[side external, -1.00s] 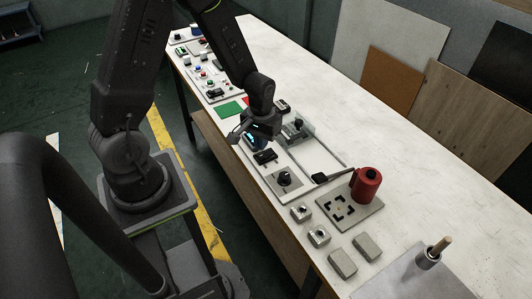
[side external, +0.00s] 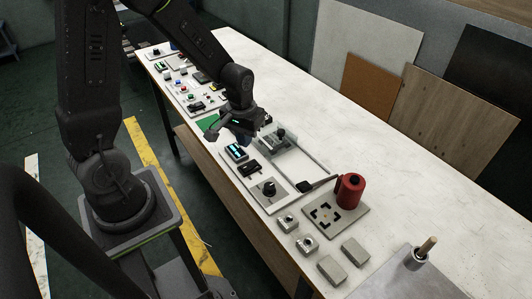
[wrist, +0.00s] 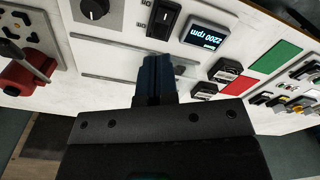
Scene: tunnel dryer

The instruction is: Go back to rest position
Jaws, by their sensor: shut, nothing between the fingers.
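My gripper (side external: 243,138) hangs above the control panel on the white bench, apart from it as far as I can tell. In the wrist view its blue fingers (wrist: 157,76) are together with nothing between them. In the side view, the panel's lit display (side external: 237,152), a black rocker switch (side external: 250,168) and a round black knob (side external: 269,187) lie just in front of the gripper. The wrist view also shows the display (wrist: 207,34), the switch (wrist: 163,19) and the knob (wrist: 95,9). The fingers hide part of the panel there.
More controls (side external: 180,85) line the far bench end. The bench's right side is clear.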

